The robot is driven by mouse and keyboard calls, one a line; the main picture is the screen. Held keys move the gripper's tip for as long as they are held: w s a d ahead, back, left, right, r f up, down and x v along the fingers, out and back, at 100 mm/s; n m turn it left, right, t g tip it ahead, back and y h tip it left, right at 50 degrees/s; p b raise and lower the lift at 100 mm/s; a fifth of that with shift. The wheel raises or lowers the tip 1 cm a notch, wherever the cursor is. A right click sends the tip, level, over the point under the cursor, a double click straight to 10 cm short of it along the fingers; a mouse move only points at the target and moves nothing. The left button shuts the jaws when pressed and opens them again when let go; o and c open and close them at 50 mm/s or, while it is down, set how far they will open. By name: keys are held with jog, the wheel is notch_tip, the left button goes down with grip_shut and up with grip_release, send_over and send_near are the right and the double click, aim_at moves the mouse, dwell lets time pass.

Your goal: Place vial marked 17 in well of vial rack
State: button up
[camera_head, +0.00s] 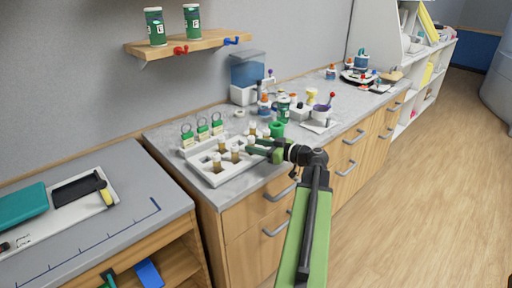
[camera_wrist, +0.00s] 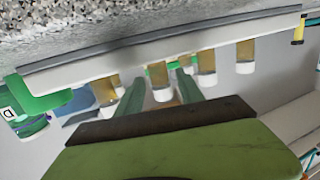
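The white vial rack (camera_head: 222,180) stands on the counter with several amber vials in it. In the wrist view the picture is inverted, and the rack's pale edge (camera_wrist: 70,76) runs across the top. Several amber vials with white caps show there, including one vial (camera_wrist: 162,82) between the fingers and another vial (camera_wrist: 206,70) to the right. No number is legible, so I cannot tell which is vial 17. My gripper (camera_head: 252,146) is at the rack's right side. In the wrist view my gripper (camera_wrist: 160,82) has its green fingers apart, with gaps beside the vial between them.
Green-topped padlock-like items (camera_head: 203,131) stand behind the rack. A wooden shelf (camera_head: 192,43) hangs above. A lower grey bench (camera_head: 150,192) lies left. The floor at right is clear.

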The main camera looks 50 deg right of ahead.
jog(key=shift+r, duration=0.2)
jog(key=p+v, duration=0.1)
jog(key=v, duration=1.1)
jog(key=shift+f+p, duration=0.15)
jog(key=shift+p, duration=0.2)
